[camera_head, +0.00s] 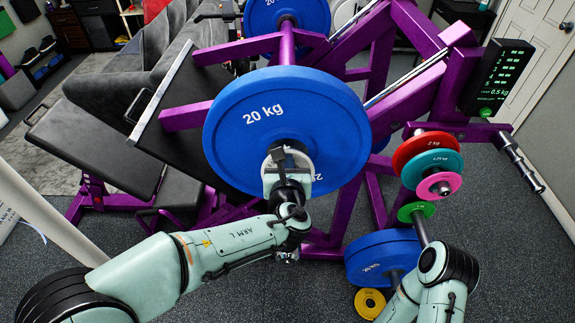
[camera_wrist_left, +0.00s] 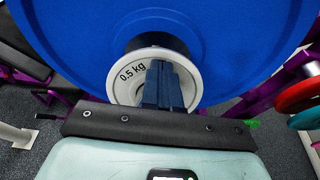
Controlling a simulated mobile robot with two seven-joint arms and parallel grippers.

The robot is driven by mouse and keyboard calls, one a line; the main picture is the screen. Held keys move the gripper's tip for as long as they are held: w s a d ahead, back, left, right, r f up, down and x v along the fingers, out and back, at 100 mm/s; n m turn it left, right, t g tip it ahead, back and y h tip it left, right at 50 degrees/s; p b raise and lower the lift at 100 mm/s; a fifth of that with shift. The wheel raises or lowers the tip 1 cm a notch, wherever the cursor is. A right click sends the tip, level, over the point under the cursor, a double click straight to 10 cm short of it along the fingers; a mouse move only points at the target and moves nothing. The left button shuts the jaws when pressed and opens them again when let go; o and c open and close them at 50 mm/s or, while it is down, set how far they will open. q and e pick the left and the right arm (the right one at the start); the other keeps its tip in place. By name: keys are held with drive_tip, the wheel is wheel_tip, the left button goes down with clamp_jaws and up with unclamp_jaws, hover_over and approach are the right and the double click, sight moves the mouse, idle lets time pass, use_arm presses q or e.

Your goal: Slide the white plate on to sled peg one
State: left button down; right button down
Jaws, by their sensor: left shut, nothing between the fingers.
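The white plate (camera_wrist_left: 122,88), marked 0.5 kg, is in the left wrist view, face-on in front of a large blue plate (camera_wrist_left: 230,45). In the head view the white plate (camera_head: 303,160) shows partly behind my left gripper (camera_head: 281,153), at the middle of the blue 20 kg plate (camera_head: 240,140). The white plate appears to be around the sled peg, whose end is mostly hidden by my fingers. My left gripper (camera_wrist_left: 163,70) is shut and empty, its fingers right in front of the white plate's centre. Whether they touch it, I cannot tell. My right gripper is not in view.
The purple sled frame (camera_head: 400,100) surrounds the peg. Red (camera_head: 408,150), teal (camera_head: 420,172) and pink (camera_head: 433,187) plates hang on a post at the right, above blue plates (camera_head: 375,255) and a yellow one (camera_head: 369,302). A display (camera_head: 497,77) reads a 0.5 kg load.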

use_arm(q)
drive_tip(key=shift+w+r, duration=0.1)
drive_tip(key=shift+s+b, duration=0.3)
drive_tip(key=shift+s, duration=0.2)
drive_tip(key=shift+s+b, duration=0.65)
drive_tip(key=shift+s, duration=2.25)
